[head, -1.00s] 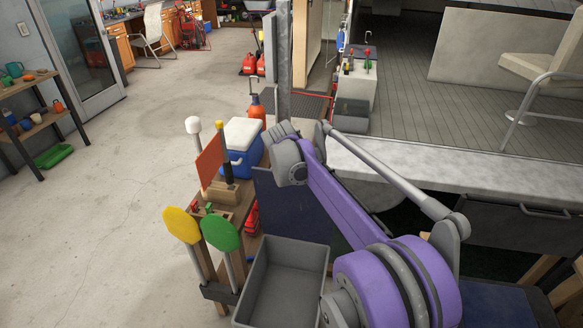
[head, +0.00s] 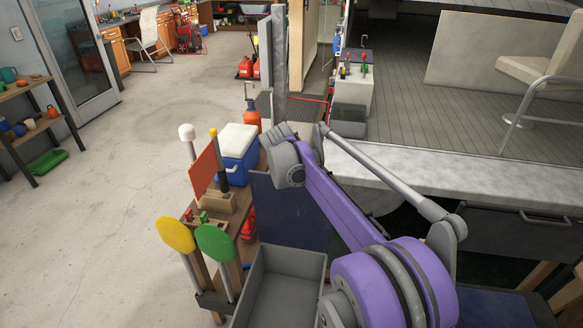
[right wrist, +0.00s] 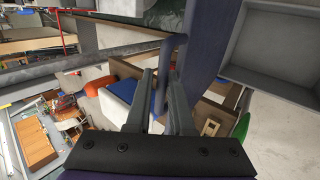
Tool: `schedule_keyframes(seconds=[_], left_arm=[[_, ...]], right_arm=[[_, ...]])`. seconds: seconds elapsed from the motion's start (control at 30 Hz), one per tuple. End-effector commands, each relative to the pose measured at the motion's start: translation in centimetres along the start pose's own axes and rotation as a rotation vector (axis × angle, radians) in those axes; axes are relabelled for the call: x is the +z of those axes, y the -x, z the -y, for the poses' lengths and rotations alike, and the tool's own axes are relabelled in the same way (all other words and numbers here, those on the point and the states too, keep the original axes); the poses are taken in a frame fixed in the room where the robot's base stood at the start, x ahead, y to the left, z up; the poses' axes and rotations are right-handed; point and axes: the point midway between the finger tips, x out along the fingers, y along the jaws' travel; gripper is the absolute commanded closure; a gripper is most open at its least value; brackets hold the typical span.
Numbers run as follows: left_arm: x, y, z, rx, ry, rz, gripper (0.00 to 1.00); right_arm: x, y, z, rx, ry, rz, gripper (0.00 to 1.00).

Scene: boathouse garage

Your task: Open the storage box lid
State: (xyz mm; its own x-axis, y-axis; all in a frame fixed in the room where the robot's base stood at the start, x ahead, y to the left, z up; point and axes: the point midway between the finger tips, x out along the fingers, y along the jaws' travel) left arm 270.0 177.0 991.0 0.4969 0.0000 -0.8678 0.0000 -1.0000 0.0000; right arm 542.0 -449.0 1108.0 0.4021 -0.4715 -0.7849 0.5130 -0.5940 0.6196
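The grey storage box (head: 248,290) stands open at the bottom middle of the head view. Its dark blue lid (head: 285,212) stands raised behind the opening. In the right wrist view the lid (right wrist: 205,45) is seen nearly edge-on, with the grey box (right wrist: 275,45) to its right. A bar-like handle (right wrist: 163,65) shows beside the lid. My right gripper (right wrist: 160,78) has its fingers apart, with the handle at or between the tips; contact is unclear. In the head view my right arm hides this gripper. My left gripper is not in view.
A blue cooler with a white lid (head: 238,140), a red-orange flag (head: 203,173) and paddles, one yellow (head: 176,234) and one green (head: 215,242), crowd the left of the box. A grey counter (head: 430,170) lies right. Open floor (head: 120,220) lies left.

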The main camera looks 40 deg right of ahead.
Motion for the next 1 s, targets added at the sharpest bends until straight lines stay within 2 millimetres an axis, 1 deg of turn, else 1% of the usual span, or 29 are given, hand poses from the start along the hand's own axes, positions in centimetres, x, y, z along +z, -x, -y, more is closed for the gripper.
schedule_keyframes(seconds=[0.17, 0.27, 0.37, 0.6, 0.7, 0.83, 1.0], left_arm=[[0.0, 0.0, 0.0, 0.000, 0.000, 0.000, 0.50], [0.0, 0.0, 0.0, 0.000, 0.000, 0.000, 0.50], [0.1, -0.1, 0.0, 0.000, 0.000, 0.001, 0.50], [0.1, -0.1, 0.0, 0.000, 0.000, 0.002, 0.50], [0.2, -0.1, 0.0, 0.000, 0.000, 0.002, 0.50], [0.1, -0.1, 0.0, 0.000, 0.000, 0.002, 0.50], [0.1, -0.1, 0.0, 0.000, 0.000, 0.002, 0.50]], right_arm=[[0.0, 0.0, 0.1, -0.002, -0.001, 0.001, 0.76], [0.0, 0.5, 0.1, -0.002, 0.000, 0.001, 0.76], [0.0, 1.9, 0.1, -0.002, 0.001, 0.000, 0.76], [0.0, 6.8, 0.1, -0.001, 0.001, 0.000, 0.76], [0.0, 8.5, 0.1, -0.001, 0.001, -0.001, 0.76], [0.0, 10.1, 0.0, 0.000, 0.001, 0.000, 0.76], [0.0, 10.9, 0.0, 0.000, 0.001, 0.000, 0.76]])
